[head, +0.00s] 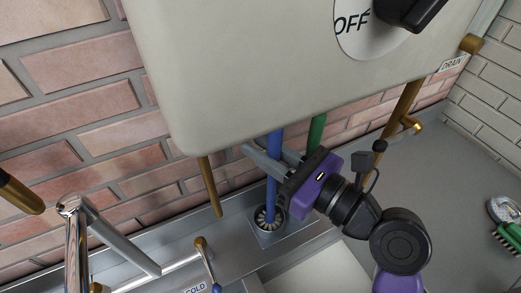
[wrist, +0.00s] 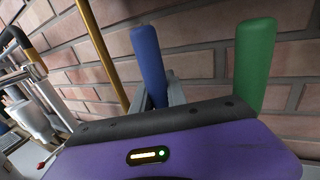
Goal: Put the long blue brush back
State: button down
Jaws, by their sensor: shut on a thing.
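The long blue brush (head: 273,185) stands nearly upright below the large pale box in the head view. Its lower end meets a round, dark, bristly-looking shape in a square metal fitting (head: 254,238); I cannot tell whether it rests there or hangs just above. My gripper (head: 266,160) is shut on the blue shaft from the right, with the grey fingers on either side of it. In the wrist view the blue handle top (wrist: 149,62) rises between the fingers. The brush's upper part is hidden behind the box in the head view.
A green handle (head: 316,130) stands close right of the blue one. The pale box (head: 240,80) overhangs closely. A brass pipe (head: 210,187) hangs to the left, and a tap (head: 205,260) by the COLD label is at the front. A green brush (head: 508,238) lies far right.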

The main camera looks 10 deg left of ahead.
jog(key=shift+w+a+f, duration=0.1)
jog(key=shift+w+f, duration=0.05)
jog(key=shift+f, duration=0.3)
jog(key=c, duration=1.3)
grip_release()
jog(key=shift+f, duration=0.15)
jog(key=b+v, duration=0.1)
jog(key=v, duration=1.1)
